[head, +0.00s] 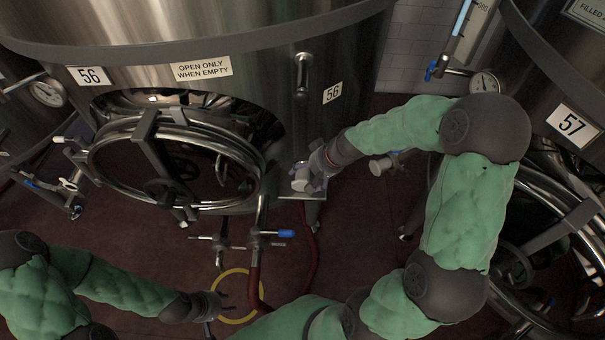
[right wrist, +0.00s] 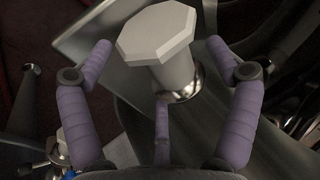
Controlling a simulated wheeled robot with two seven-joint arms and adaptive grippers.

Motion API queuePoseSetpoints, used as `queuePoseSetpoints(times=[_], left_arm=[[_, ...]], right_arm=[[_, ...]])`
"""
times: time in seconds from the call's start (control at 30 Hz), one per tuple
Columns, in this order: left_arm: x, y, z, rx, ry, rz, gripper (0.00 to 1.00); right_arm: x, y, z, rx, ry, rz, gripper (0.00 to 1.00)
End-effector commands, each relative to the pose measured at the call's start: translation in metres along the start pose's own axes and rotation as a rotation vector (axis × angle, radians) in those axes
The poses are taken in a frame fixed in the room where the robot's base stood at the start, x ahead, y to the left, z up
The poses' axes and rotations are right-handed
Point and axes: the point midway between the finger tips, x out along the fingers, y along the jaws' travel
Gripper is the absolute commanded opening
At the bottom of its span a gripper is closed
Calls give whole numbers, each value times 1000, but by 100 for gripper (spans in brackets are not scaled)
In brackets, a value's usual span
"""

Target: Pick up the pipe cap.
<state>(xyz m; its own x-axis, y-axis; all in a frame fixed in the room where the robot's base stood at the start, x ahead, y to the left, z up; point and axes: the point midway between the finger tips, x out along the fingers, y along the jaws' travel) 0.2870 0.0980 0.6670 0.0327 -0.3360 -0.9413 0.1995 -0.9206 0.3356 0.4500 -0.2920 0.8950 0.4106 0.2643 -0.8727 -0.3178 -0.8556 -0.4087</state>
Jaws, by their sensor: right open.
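The pipe cap (right wrist: 158,37) is a pale, eight-sided cap with a narrower neck on a shiny metal fitting in the right wrist view. In the head view the cap (head: 301,180) is small, in front of tank 56, at the end of my right arm. My right gripper (right wrist: 165,70) is open, with purple fingers on either side of the cap and one finger below it. Gaps show between the side fingers and the cap. My left gripper (head: 221,306) is low in the head view, away from the cap; its finger state is unclear.
Tank 56 (head: 335,55) has a round open hatch (head: 92,160) left of the cap. Tank 57 (head: 550,75) stands at the right. Valves with blue handles (head: 286,233) and a red hose (head: 254,285) are below the hatch. A yellow floor ring (head: 236,271) lies near my left gripper.

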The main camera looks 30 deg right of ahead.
Motion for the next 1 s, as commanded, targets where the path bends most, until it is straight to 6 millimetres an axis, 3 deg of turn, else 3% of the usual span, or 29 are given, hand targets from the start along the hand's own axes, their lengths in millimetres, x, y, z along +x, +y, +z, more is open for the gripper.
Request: queuePoseSetpoints(times=[0.33, 0.6, 1.0], left_arm=[[2, -1, 0, 0, 0, 0, 40], [2, -1, 0, 0, 0, 0, 40], [-2, 1, 0, 0, 0, 0, 40]], right_arm=[[6, 0, 0, -1, 1, 1, 86], [7, 0, 0, 0, -1, 0, 10], [1, -3, 0, -1, -3, 0, 8]])
